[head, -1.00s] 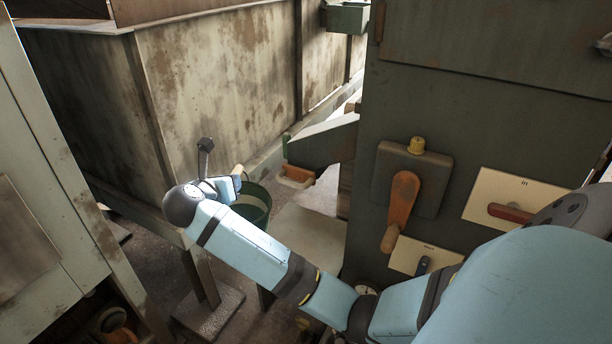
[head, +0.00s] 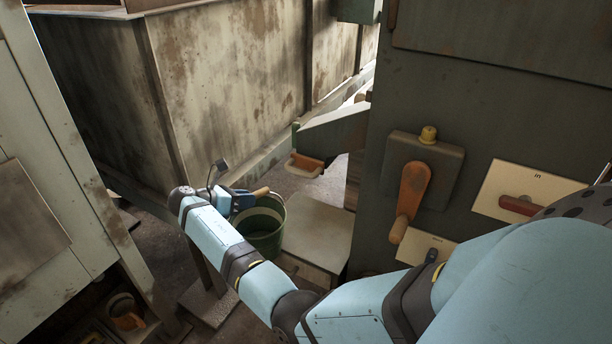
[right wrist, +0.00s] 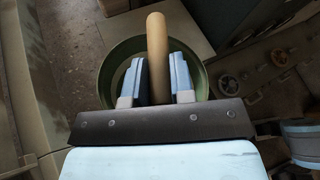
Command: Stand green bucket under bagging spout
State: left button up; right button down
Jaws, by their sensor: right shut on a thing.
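The green bucket (head: 268,228) hangs by its wooden handle grip (head: 258,192) from my right gripper (head: 246,198). In the right wrist view, the grip (right wrist: 157,55) stands between the two blue fingers of the right gripper (right wrist: 157,82), with the bucket's round green rim (right wrist: 202,78) behind. My left gripper is not in view.
A low pale-topped platform (head: 318,232) stands just right of the bucket, against the dark machine cabinet (head: 470,110) with levers. A stained bin wall (head: 235,80) rises behind. A pale cabinet (head: 40,140) stands at left. A post with a foot plate (head: 208,305) is below my arm.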

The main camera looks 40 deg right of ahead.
pick_arm(q)
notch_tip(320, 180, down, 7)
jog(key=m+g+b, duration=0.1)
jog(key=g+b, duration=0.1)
jog(key=b, duration=0.4)
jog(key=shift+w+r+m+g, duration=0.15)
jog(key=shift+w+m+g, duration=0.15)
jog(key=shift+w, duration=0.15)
pick_arm(e)
jog(key=s+d, duration=0.1)
jog(key=d, duration=0.7)
jog(key=s+d+f, duration=0.1)
jog(key=s+d, duration=0.1)
jog(key=d, duration=0.6)
jog(key=shift+s+d+f, duration=0.2)
jog(key=shift+s+d, duration=0.05)
jog(key=shift+s, duration=0.05)
